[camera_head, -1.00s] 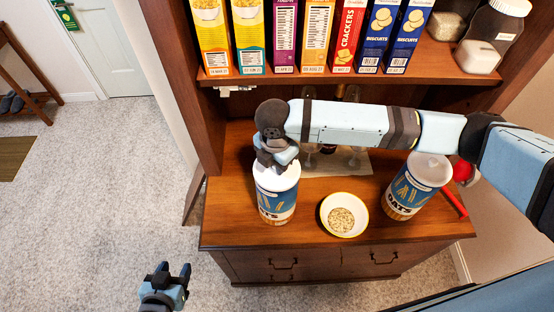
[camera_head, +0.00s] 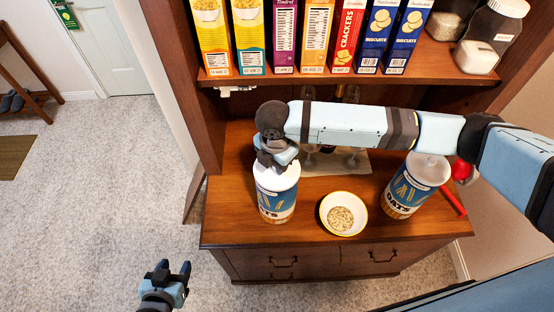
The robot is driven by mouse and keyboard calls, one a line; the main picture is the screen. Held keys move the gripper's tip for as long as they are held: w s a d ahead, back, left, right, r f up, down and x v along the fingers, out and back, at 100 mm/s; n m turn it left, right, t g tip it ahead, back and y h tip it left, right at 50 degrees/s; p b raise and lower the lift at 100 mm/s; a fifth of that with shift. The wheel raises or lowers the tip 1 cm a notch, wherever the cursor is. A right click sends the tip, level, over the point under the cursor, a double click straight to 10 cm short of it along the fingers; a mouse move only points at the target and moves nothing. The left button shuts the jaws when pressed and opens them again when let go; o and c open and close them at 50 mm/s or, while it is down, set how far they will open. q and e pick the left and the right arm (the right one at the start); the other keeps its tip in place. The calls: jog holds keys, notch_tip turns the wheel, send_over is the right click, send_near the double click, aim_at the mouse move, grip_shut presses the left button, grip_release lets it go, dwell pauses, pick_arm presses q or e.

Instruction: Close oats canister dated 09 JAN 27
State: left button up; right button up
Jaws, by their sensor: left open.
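Two blue and white oats canisters stand on the wooden counter (camera_head: 300,229). The left oats canister (camera_head: 276,205) is upright with a white top, partly hidden by my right gripper (camera_head: 278,165). That gripper reaches in from the right and points down at the canister's top; its fingers are too hidden to tell whether they are open or touching. The right oats canister (camera_head: 406,190) also has a white top, partly behind my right arm. I cannot read a date on either. My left gripper (camera_head: 174,268) is open and empty over the floor, lower left, away from the counter.
A white bowl with a yellow rim (camera_head: 327,227) holding oats stands between the canisters. A red-handled item (camera_head: 452,202) lies at the right. Glasses stand behind my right arm. Boxes (camera_head: 284,35) and jars (camera_head: 490,40) fill the shelf above.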

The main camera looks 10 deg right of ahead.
jog(key=o, duration=1.3)
jog(key=shift+r+p, duration=1.15)
jog(key=shift+p, duration=0.1)
jog(key=shift+r, duration=1.85)
grip_shut()
